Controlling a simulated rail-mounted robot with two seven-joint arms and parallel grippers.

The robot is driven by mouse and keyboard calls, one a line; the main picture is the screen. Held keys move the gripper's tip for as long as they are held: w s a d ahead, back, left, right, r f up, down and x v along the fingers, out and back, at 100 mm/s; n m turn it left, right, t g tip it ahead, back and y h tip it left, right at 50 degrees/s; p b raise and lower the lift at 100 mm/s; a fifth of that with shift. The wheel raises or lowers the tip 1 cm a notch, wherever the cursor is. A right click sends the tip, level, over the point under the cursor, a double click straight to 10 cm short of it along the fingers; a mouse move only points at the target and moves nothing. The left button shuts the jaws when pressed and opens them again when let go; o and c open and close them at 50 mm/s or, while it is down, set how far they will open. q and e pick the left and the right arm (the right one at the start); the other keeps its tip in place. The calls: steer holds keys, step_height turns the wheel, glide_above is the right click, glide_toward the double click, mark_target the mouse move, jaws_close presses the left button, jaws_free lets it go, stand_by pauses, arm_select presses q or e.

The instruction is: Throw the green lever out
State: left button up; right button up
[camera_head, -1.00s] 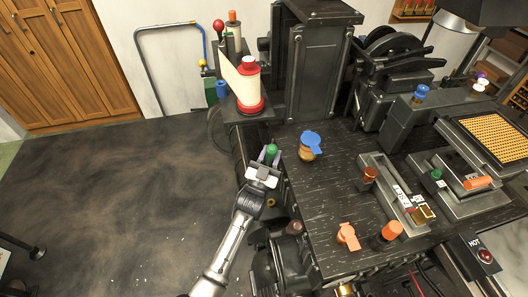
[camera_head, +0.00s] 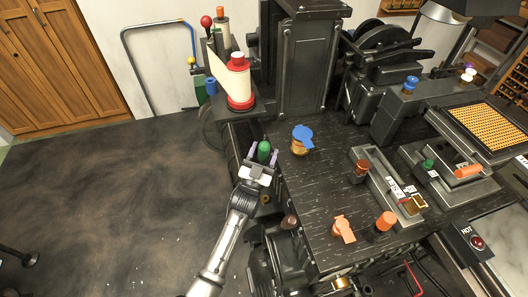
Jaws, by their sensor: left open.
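The green lever (camera_head: 264,149) has a rounded green handle and stands at the left edge of the dark machine table. My left gripper (camera_head: 261,158) comes up from below with its two light fingers apart, one on each side of the green handle. The fingers look open around it; I cannot tell whether either one touches it. The lower part of the lever is hidden by the gripper. My right gripper does not show.
The dark table (camera_head: 315,190) carries a blue-capped brass pot (camera_head: 302,139), an orange lever (camera_head: 343,229) and an orange knob (camera_head: 385,221). A red-and-white spool (camera_head: 239,82) stands behind the lever. Open floor (camera_head: 110,200) lies to the left.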

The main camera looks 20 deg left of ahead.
arm_select(q)
steer(key=p+v, duration=0.1)
steer(key=v, duration=1.2)
steer(key=shift+s+f, duration=0.2)
steer(key=shift+s, duration=0.1)
